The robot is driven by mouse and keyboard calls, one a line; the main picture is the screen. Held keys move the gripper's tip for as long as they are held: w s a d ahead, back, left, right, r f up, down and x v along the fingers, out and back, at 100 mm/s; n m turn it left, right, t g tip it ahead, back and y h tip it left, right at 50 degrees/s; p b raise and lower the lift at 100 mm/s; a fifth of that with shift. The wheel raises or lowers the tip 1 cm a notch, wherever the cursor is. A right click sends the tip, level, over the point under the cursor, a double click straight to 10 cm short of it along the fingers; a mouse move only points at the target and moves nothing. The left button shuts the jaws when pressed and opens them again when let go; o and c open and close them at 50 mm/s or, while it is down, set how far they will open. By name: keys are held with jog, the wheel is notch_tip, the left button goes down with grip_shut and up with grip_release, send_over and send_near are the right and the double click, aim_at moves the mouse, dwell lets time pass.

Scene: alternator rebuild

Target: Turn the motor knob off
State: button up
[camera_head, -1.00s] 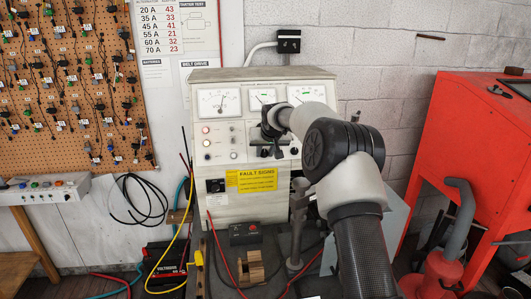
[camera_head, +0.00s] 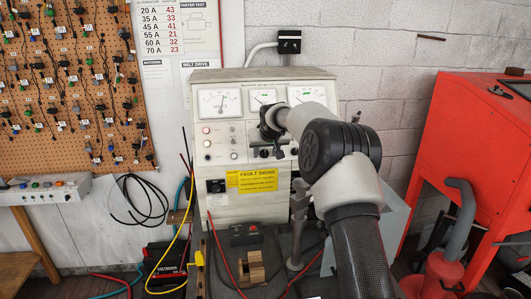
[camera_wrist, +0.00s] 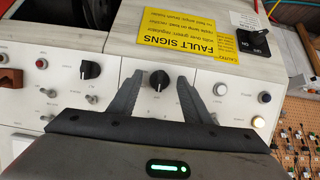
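The test bench (camera_head: 205,130) stands against the wall, with dials on top and knobs below. My gripper (camera_head: 270,148) is at its front panel, covering part of it. In the wrist view my gripper (camera_wrist: 159,76) is open, one finger on each side of a black knob (camera_wrist: 160,81) with a pale pointer mark. A gap shows between each finger and this knob. A second black knob (camera_wrist: 90,69) is left of the fingers. A larger black rotary switch (camera_wrist: 254,43) sits by the yellow fault signs label. The small print at the knobs is too small to read.
Small toggle switches (camera_wrist: 93,99) and a lit lamp (camera_wrist: 258,122) are close to the fingers. A red cabinet (camera_head: 460,130) stands on the right. Yellow and red cables (camera_head: 185,240) hang in front of the bench. A pegboard (camera_head: 70,90) with parts is on the left.

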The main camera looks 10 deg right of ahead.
jog(key=b+v, duration=0.3)
jog(key=v, duration=1.4)
jog(key=shift+r, duration=0.25)
jog(key=shift+s, duration=0.1)
jog(key=s+a+r+g, duration=0.1)
jog(key=s+r, duration=0.1)
jog(key=s, duration=1.9)
jog(key=s+f+g, duration=0.1)
jog(key=s+f, duration=0.4)
jog(key=s, duration=0.6)
jog(key=s+f, duration=0.5)
jog(key=s, duration=0.7)
jog(key=shift+s+g, duration=0.3)
jog(key=shift+g, duration=0.1)
